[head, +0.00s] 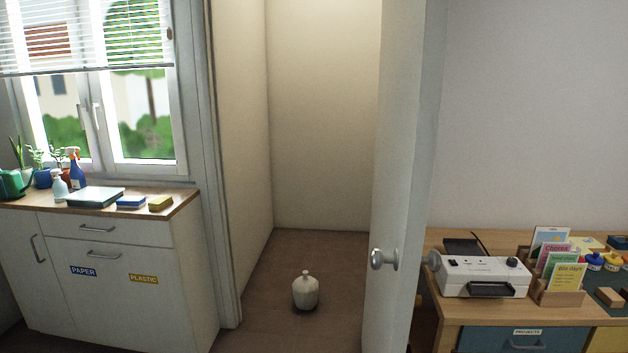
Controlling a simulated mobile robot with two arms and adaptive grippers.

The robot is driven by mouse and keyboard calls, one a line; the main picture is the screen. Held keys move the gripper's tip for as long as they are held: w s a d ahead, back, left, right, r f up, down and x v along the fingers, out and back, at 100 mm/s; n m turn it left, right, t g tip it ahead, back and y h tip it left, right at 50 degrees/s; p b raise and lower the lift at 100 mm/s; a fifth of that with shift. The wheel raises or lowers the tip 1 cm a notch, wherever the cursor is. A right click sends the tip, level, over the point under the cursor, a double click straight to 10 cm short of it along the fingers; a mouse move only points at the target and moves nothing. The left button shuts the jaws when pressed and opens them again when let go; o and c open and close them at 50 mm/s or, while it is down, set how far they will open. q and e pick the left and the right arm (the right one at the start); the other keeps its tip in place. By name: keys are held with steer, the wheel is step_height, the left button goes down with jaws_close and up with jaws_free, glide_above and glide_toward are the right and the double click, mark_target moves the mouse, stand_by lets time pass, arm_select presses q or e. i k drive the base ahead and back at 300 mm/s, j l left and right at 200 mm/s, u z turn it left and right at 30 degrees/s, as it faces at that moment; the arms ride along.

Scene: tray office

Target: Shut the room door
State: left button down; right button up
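The white room door (404,180) stands open, seen nearly edge-on, to the right of the doorway. Its round metal knob (384,258) faces left into the opening, and a second knob (433,260) shows on its other side. The left door frame (218,170) is beside the cabinet. Through the doorway I see a bare cream wall and a brown floor. Neither of my grippers is in the head view.
A cream vase (306,290) stands on the floor in the doorway area. A white cabinet (110,265) under the window is on the left. A wooden desk (470,311) with a white device (484,275) and a card holder (557,290) is close behind the door on the right.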

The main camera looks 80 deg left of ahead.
mark_target(414, 33)
steer(key=i+u, duration=0.2)
steer(key=u, duration=0.2)
steer(key=i+l+u, duration=0.15)
steer(key=u, duration=0.3)
steer(key=i+l+u, duration=0.15)
steer(key=u, duration=0.25)
steer(key=i+l+u, duration=0.1)
steer(key=l+u, duration=0.2)
steer(key=u, duration=0.15)
steer(key=i+l+u, duration=0.1)
steer(key=l+u, duration=0.15)
steer(key=u, duration=0.15)
steer(key=l+u, duration=0.4)
steer(key=j, duration=0.1)
